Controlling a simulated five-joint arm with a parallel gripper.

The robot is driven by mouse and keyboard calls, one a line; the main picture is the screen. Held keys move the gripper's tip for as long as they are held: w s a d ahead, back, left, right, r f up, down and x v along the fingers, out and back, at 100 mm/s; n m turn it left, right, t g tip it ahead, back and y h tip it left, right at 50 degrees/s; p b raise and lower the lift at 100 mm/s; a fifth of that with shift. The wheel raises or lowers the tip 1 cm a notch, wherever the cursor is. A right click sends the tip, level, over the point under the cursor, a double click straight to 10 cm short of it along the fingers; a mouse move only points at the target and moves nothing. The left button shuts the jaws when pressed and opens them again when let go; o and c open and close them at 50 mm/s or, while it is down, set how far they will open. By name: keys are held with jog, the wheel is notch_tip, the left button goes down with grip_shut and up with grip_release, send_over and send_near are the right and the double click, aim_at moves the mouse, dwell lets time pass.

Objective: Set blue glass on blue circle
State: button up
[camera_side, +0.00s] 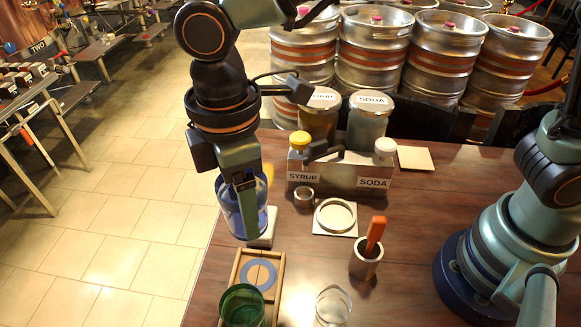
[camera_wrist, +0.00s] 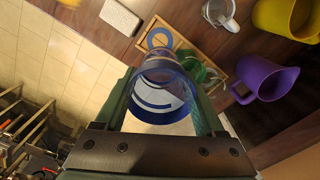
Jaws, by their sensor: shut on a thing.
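The blue glass (camera_side: 229,212) is a clear tumbler with a blue tint, held in my gripper (camera_side: 245,207) above the left edge of the table. In the wrist view the blue glass (camera_wrist: 160,98) sits between both fingers of my gripper (camera_wrist: 163,82). The blue circle (camera_side: 250,265) is a flat ring on a wooden tray (camera_side: 279,280), nearer the camera and lower than the glass. In the wrist view the blue circle (camera_wrist: 159,38) is uncovered, beyond the glass's far end. A green glass (camera_side: 243,309) stands on the tray's near part.
A clear glass (camera_side: 333,307) and a metal cup with an orange handle (camera_side: 366,259) stand right of the tray. A pale block (camera_side: 263,229) lies behind it. The syrup and soda rack (camera_side: 340,172) is farther back. Purple (camera_wrist: 268,84) and yellow (camera_wrist: 287,17) jugs show in the wrist view.

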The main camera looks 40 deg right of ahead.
notch_tip(320, 180, down, 15)
jog(key=shift+f, duration=0.15)
dwell(0.4)
jog(key=shift+f, duration=0.15)
jog(key=o, duration=1.5)
notch_tip(320, 180, up, 12)
jog(key=shift+r, duration=0.1)
jog(key=w+d+r+m+t+y, duration=0.1)
jog(key=w+d+r+m, duration=0.15)
jog(key=d, duration=0.45)
jog(key=w+d+r+m+t, duration=0.1)
jog(key=w+d+r+m, duration=0.1)
jog(key=d+r+m, duration=0.3)
jog(key=shift+s+d+r+m+t+h, duration=0.15)
jog(key=shift+s+d+r+m+t, duration=0.3)
jog(key=shift+d+m, duration=1.8)
jog(key=shift+s+d+r+m+t+h, duration=0.2)
jog(key=shift+s+d+m+t, duration=0.4)
jog(key=shift+d, duration=3.6)
jog(key=shift+s+d+r+m+t+h, duration=0.2)
jog(key=shift+d+m+t, duration=0.75)
jog(key=shift+d, duration=2.25)
